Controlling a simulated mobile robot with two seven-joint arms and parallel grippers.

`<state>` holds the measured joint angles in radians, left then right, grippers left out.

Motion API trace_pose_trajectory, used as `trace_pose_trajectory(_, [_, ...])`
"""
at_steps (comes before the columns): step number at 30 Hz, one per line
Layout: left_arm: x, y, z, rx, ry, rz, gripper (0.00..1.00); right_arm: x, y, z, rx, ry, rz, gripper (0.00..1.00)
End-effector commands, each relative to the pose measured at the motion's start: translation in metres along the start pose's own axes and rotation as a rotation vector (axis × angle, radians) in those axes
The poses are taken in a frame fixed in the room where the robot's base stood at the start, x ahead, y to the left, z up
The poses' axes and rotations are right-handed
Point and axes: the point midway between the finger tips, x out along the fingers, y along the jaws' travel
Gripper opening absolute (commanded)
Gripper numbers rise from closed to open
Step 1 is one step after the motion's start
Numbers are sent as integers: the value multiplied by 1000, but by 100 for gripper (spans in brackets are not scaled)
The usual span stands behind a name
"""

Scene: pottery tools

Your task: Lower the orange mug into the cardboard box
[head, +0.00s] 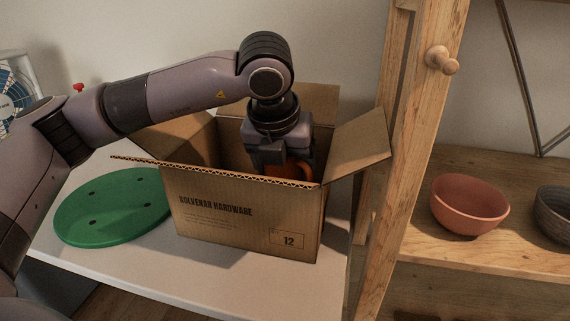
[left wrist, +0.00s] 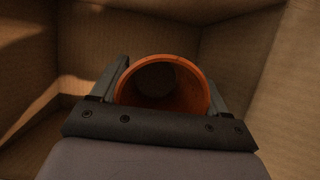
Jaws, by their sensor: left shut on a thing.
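The open cardboard box (head: 240,215) stands on the white table with its flaps spread. My left gripper (head: 282,165) reaches down into the box from above. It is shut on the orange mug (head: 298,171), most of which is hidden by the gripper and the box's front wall. In the left wrist view the mug (left wrist: 163,85) sits between the two fingers (left wrist: 163,88), its round mouth facing the camera. The box's inner walls (left wrist: 135,40) surround it. I cannot tell whether the mug touches the box floor. My right gripper is not in view.
A green round disc (head: 112,205) lies left of the box on the white table (head: 210,270). A wooden shelf post (head: 405,150) with a peg rises close to the box's right. A terracotta bowl (head: 468,205) and a dark bowl (head: 555,210) stand on the shelf.

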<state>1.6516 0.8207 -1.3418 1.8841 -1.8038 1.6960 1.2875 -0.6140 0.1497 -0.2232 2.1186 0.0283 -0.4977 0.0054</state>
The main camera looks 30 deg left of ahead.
Motion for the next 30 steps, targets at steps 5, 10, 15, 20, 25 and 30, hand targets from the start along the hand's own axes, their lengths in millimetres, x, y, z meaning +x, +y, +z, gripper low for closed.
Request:
trace_pose_trajectory(5, [0,0,0,0,-2,-1,34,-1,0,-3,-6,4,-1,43])
trace_pose_trajectory(10, [0,0,0,0,-2,-1,34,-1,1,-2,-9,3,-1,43])
trace_pose_trajectory(15, [0,0,0,0,-2,-1,34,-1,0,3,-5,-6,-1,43])
trace_pose_trajectory(20, [1,0,0,0,-2,-1,34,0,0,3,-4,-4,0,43])
trace_pose_trajectory(25, [4,0,-2,0,-2,-1,34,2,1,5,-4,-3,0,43])
trace_pose_trajectory(30, [6,0,-2,0,-2,-1,34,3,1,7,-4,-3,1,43])
